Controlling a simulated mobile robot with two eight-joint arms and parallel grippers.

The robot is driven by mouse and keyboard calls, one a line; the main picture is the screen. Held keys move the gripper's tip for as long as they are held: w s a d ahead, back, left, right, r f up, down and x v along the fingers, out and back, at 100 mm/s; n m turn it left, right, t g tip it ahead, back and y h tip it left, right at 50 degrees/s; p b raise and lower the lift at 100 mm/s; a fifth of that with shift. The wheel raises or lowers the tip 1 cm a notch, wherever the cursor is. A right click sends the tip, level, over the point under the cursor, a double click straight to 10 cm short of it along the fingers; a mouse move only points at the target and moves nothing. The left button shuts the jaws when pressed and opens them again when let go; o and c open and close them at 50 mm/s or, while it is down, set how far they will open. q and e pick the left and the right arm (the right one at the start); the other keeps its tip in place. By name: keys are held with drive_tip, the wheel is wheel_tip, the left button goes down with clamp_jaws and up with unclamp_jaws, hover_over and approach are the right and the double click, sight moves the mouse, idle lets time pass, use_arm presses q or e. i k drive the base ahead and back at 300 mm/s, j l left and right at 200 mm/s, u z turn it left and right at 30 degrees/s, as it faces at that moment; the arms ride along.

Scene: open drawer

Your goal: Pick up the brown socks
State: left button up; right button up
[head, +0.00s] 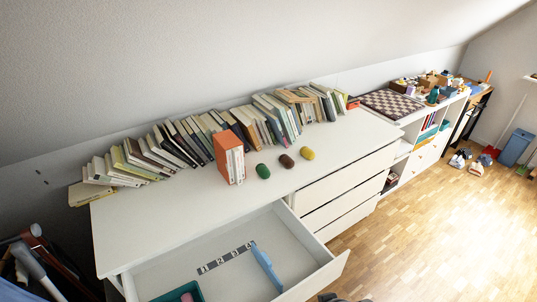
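The brown socks (286,161) are a small rounded brown bundle on the white dresser top (250,196). They lie between a green bundle (263,171) on the left and a yellow bundle (307,153) on the right, with small gaps. Nothing covers them. Neither of my grippers can be made out in the head view. A dark shape at the bottom edge, right of the drawer, is cut off and I cannot tell what it is.
An orange-spined book block (228,159) stands left of the bundles, with a row of leaning books behind. Below, the top drawer (318,274) is open, holding a blue divider (266,267), a numbered strip (227,258) and a teal box (163,297). The front dresser top is clear.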

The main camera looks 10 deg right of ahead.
sight(284, 159)
drive_tip(key=i+l+u, duration=0.2)
drive_tip(key=l+u, duration=0.2)
drive_tip(key=i+l+u, duration=0.15)
drive_tip(key=l+u, duration=0.25)
drive_tip(key=l, duration=0.25)
drive_tip(key=l+u, duration=0.4)
drive_tip(key=l, duration=0.15)
drive_tip(key=l+u, duration=0.4)
drive_tip(key=l, duration=0.2)
drive_tip(key=k+l+u, duration=0.1)
drive_tip(key=l+u, duration=0.25)
drive_tip(key=l, duration=0.25)
drive_tip(key=k+l+u, duration=0.2)
drive_tip(key=l+u, duration=0.2)
drive_tip(key=l, duration=0.15)
drive_tip(key=k+l+u, duration=0.25)
drive_tip(key=l+u, duration=0.15)
drive_tip(key=k+l+u, duration=0.4)
drive_tip(key=i+l, duration=0.1)
